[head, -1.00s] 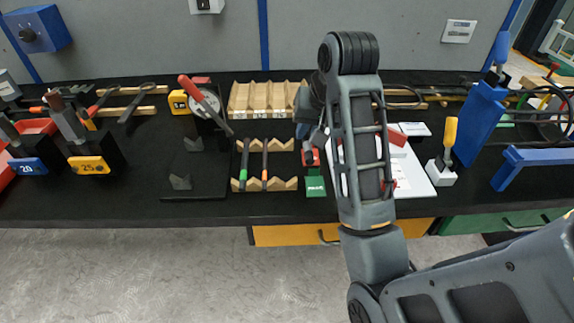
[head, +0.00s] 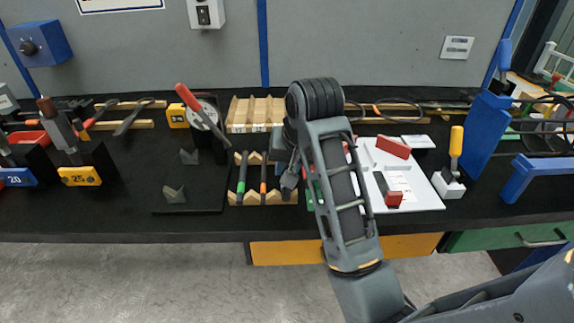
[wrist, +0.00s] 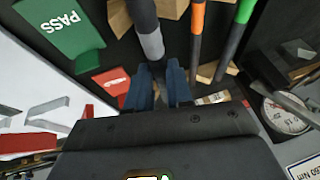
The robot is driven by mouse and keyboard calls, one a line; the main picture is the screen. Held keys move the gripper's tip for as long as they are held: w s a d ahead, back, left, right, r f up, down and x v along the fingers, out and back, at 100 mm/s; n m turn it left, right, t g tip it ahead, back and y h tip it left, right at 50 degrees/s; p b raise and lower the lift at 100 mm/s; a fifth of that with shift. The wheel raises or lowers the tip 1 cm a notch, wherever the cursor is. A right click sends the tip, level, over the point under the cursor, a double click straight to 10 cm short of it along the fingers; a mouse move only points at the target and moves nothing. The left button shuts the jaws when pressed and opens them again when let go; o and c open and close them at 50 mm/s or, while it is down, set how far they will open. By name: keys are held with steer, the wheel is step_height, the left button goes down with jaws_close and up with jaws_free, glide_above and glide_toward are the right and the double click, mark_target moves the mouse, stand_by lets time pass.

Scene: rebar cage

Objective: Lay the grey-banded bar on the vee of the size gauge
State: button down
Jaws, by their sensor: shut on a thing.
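The grey-banded bar (wrist: 150,42) runs up from between my gripper's blue fingers in the wrist view. My gripper (wrist: 159,88) is shut on it. In the head view my gripper (head: 288,188) is at the right end of the notched wooden rack (head: 238,198), and my wrist hides most of this bar. I cannot tell whether the bar is clear of the rack. The size gauge appears to be the black plate (head: 205,200) with two grey vees, a near one (head: 174,194) and a far one (head: 189,156), plus a red-handled dial (head: 205,108) behind. The vees look empty.
An orange-banded bar (head: 263,180) and a green-banded bar (head: 242,178) lie in the rack, between my gripper and the gauge. A green PASS card (wrist: 62,28) and a red card (wrist: 112,82) lie close by. A white board (head: 425,195) with red blocks is at right.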

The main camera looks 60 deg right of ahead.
steer(key=shift+f, duration=0.1)
steer(key=c, duration=1.5)
jaws_free()
steer(key=shift+f, duration=0.15)
steer(key=o, duration=0.5)
steer(key=shift+f+b, duration=0.1)
steer(key=shift+b, duration=0.45)
